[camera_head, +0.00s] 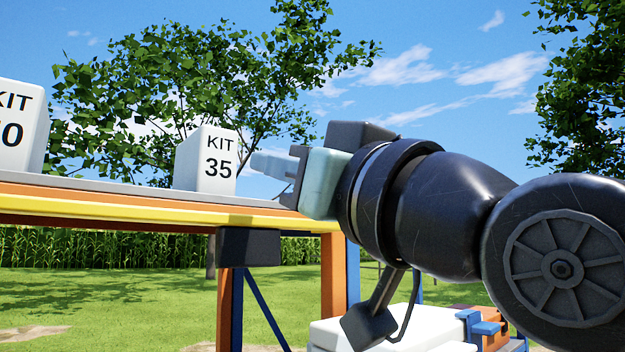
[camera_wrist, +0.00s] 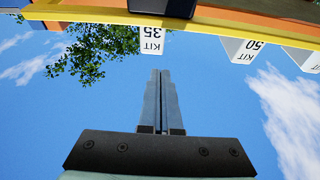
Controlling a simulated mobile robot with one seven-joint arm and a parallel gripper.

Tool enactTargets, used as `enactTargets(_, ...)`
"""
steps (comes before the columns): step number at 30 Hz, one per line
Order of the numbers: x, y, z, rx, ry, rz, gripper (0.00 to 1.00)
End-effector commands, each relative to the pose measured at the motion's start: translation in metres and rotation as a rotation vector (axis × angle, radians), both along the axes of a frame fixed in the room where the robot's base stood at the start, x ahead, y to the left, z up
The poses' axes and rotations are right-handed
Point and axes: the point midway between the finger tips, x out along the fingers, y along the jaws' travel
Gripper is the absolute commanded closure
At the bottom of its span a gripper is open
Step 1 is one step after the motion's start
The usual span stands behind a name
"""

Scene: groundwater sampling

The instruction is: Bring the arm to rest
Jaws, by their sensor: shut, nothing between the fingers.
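My gripper (camera_head: 271,163) is at the end of my dark arm, which reaches in from the right in the head view. Its pale fingers point left, close to the white box marked KIT 35 (camera_head: 207,160). In the wrist view the fingers of my gripper (camera_wrist: 161,75) are together with nothing between them. The box marked KIT 35 shows upside down there (camera_wrist: 153,42), beyond the fingertips.
A table (camera_head: 120,206) with a yellow edge and orange legs carries the boxes. Another KIT box (camera_head: 20,125) stands at the far left. The wrist view also shows a box marked KIT 50 (camera_wrist: 246,50). A white case (camera_head: 390,335) is low at the right.

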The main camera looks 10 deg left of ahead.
Motion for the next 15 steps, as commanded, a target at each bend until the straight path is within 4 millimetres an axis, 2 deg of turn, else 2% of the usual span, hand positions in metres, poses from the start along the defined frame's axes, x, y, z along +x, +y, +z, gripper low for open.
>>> enactTargets(1,-0.007,-0.010,-0.012,0.001,-0.001,0.000,1.00)
enactTargets(6,-0.028,-0.035,-0.021,-0.001,0.001,0.000,1.00)
enactTargets(15,-0.042,-0.053,-0.025,-0.001,0.001,0.002,1.00)
